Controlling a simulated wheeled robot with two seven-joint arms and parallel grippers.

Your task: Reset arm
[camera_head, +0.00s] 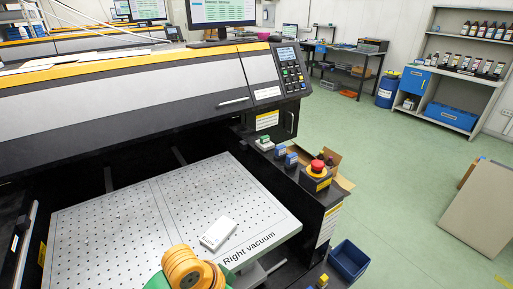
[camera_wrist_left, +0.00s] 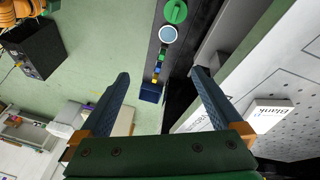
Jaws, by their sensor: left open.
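My left gripper (camera_wrist_left: 161,74) shows in the left wrist view with its two dark blue fingers spread wide and nothing between them. A white box (camera_head: 218,233) lies on the perforated vacuum table (camera_head: 110,225), near the "Right vacuum" lettering. It also shows in the left wrist view (camera_wrist_left: 268,115), to the right of the fingers and apart from them, with dark lettering on it. In the head view an orange and green part of my arm shows at the bottom centre, just below the box; no fingertips show there. My right gripper is in neither view.
A large printer body (camera_head: 150,95) spans the back of the table. A red stop button (camera_head: 317,167) stands on the machine's right edge. A blue bin (camera_head: 348,260) is on the floor beside it. Shelves with ink bottles (camera_head: 478,65) stand at the far right, across open green floor.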

